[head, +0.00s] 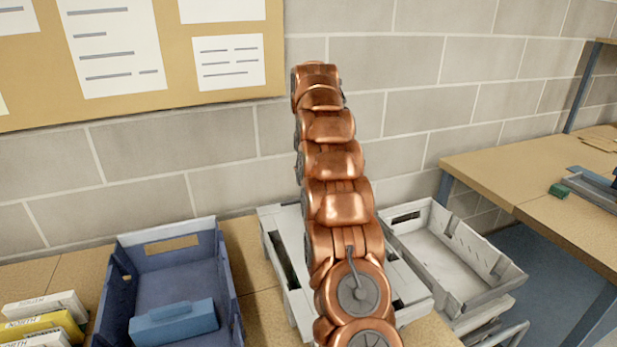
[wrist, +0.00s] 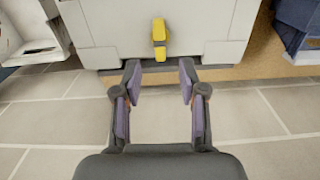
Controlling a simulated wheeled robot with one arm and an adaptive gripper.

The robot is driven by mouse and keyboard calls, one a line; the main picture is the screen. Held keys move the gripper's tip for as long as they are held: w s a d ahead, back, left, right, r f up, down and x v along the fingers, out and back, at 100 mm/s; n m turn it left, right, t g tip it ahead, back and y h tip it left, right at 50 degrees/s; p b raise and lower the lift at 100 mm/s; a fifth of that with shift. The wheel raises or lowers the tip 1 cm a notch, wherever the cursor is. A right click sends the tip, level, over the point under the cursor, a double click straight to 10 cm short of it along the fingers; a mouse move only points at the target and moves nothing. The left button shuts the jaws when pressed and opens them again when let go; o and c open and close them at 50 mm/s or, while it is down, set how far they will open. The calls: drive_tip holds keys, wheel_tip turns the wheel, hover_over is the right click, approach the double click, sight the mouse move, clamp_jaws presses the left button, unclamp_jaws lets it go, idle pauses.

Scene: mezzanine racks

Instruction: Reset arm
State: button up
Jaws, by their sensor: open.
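My copper arm (head: 335,160) rises through the middle of the head view in front of the block wall. My gripper is not seen in the head view. In the wrist view my gripper (wrist: 160,80) is open, with its two dark fingers spread apart and nothing between them. A small yellow object (wrist: 160,32) shows just beyond the fingertips, against a pale grey crate (wrist: 105,25). I cannot tell how far it is from the fingers.
A blue bin (head: 228,265) holding a blue box (head: 175,322) stands left of my arm. Cartons (head: 45,305) lie further left. A pale grey crate (head: 285,262) is partly hidden behind my arm. A grey tray (head: 450,235) and wooden table (head: 540,185) are right. The wall (head: 160,165) is behind.

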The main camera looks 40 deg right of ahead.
idle(0.3)
drive_tip(key=s+a+r+n, duration=0.1)
drive_tip(key=s+a+r, duration=0.1)
drive_tip(key=s+a, duration=0.65)
drive_tip(key=s+a+r+n, duration=0.15)
drive_tip(key=s+a, duration=0.35)
drive_tip(key=a, duration=0.7)
drive_tip(key=s+a+f, duration=0.3)
drive_tip(key=s, duration=0.6)
drive_tip(key=s+a+f+g, duration=0.1)
drive_tip(key=s+a+f, duration=0.2)
drive_tip(key=s, duration=0.7)
drive_tip(key=s+a+f+n, duration=0.1)
drive_tip(key=s+a+f, duration=0.2)
drive_tip(key=s, duration=0.6)
drive_tip(key=shift+s+a+f+g, duration=0.3)
drive_tip(key=shift+a+f+g, duration=0.1)
drive_tip(key=shift+a, duration=0.5)
